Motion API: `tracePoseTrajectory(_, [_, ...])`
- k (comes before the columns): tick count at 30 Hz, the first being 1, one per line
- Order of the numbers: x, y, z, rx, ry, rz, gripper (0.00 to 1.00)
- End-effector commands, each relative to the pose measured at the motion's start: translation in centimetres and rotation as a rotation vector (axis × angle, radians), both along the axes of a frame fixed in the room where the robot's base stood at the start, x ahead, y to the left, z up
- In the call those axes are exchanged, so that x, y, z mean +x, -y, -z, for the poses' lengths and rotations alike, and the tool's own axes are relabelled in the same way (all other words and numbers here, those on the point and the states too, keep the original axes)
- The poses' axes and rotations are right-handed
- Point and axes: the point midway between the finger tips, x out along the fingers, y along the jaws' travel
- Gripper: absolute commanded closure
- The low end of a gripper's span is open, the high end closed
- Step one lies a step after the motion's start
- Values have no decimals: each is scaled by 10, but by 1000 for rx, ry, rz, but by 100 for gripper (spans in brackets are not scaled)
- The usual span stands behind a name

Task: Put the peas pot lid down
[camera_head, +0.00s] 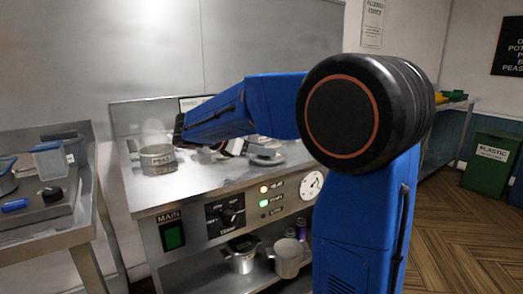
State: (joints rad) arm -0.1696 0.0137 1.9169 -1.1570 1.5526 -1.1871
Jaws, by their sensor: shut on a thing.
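The peas pot (157,158) is a short silver pot with a dark label. It stands on the left of the steel range top, and pale steam rises above it. My gripper (238,147) is right of the pot, low over the range top and partly hidden by my blue arm. It is shut on what looks like the silver peas pot lid (268,158), at its right. The fingertips are too small to make out clearly, and I cannot tell whether the lid touches the surface.
The range's front panel has a MAIN switch (172,236), knobs, lamps and a dial (311,185). A side counter (50,222) at left holds containers. Range top between pot and gripper looks clear.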

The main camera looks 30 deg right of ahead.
Motion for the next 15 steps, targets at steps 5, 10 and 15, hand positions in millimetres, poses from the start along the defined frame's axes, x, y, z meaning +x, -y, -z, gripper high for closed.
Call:
tracePoseTrajectory(5, [0, 0, 2, 0, -1, 0, 83])
tracePoseTrajectory(10, [0, 0, 5, 0, -1, 0, 43])
tracePoseTrajectory(15, [0, 0, 5, 0, -1, 0, 36])
